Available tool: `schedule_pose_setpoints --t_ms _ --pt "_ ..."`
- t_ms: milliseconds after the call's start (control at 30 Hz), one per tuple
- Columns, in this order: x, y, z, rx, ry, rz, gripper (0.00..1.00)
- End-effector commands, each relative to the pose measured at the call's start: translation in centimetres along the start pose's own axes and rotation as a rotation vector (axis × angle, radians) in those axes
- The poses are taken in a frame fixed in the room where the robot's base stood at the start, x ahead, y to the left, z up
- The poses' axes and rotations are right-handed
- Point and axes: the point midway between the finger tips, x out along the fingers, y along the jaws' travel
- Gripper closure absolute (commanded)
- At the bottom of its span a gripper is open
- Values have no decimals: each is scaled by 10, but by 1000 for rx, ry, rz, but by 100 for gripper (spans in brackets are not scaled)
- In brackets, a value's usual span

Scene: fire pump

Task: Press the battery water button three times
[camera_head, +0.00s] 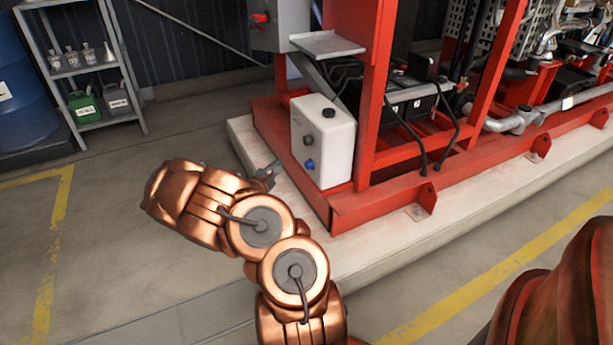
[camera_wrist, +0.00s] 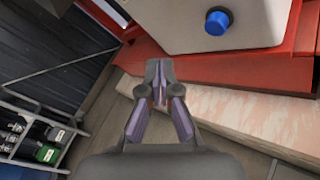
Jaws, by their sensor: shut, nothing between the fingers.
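The battery water unit looks to be the white box (camera_head: 322,141) on the red skid, at the left end of the frame. On its front are a dark round knob (camera_head: 308,140) and a blue button (camera_head: 310,164) below it. In the wrist view the blue button (camera_wrist: 217,21) sticks out of the white box (camera_wrist: 270,22), up and to the right of the fingertips. My gripper (camera_head: 269,172) is in front of the box, to the left of the blue button and apart from it. In the wrist view my gripper (camera_wrist: 160,72) is shut and empty.
The red skid frame (camera_head: 371,90) rises right beside the box, on a pale concrete plinth (camera_head: 262,170). A metal shelf (camera_head: 85,70) with bottles and canisters and a blue drum (camera_head: 22,90) stand at the left. The floor left of my arm is clear.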

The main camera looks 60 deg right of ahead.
Motion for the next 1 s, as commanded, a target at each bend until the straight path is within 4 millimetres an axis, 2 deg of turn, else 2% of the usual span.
schedule_pose_setpoints --t_ms 33,100,267,667,1000 --pt "2 -12 -18 -13 23 2 100" --pt "2 -17 -32 -25 47 9 100" --pt "2 -23 -45 -38 72 15 100" --pt "4 -23 -44 -38 73 15 100" --pt "26 -40 -30 -38 71 13 100"
